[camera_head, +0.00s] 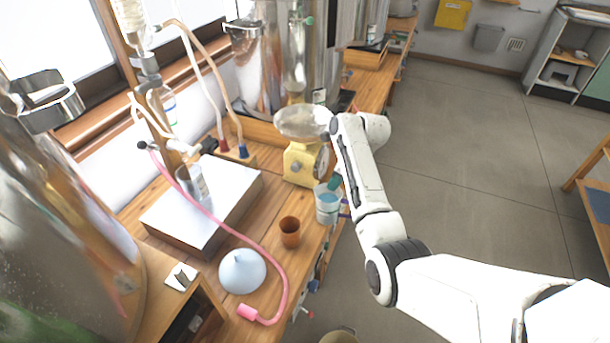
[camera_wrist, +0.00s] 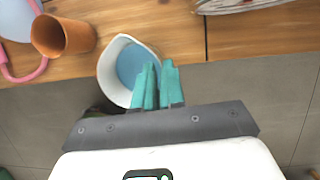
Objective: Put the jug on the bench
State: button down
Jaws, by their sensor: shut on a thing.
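The jug (camera_head: 326,208) is white with blue liquid inside. In the wrist view the jug (camera_wrist: 108,72) shows from above, its rim between my camera and the bench's front edge. My gripper (camera_wrist: 158,78), with teal fingers, is shut on the jug's near side wall. In the head view my gripper (camera_head: 334,184) is at the jug's upper right. The wooden bench (camera_head: 262,213) lies to the left of the jug. The jug overlaps the bench's edge in both views; whether its base touches the bench is hidden.
A brown cup (camera_head: 290,232) stands close left of the jug. A yellow scale (camera_head: 302,163) with a glass bowl stands behind it. A pale blue funnel (camera_head: 242,271) and pink hose (camera_head: 270,270) lie nearer. Bare bench shows between cup and scale.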

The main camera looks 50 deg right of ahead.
jog(key=w+a+p, duration=0.1)
jog(key=w+a, duration=0.3)
jog(key=w, duration=0.3)
jog(key=shift+w, duration=0.4)
jog(key=shift+f, duration=0.2)
jog(key=c, duration=1.2)
grip_release()
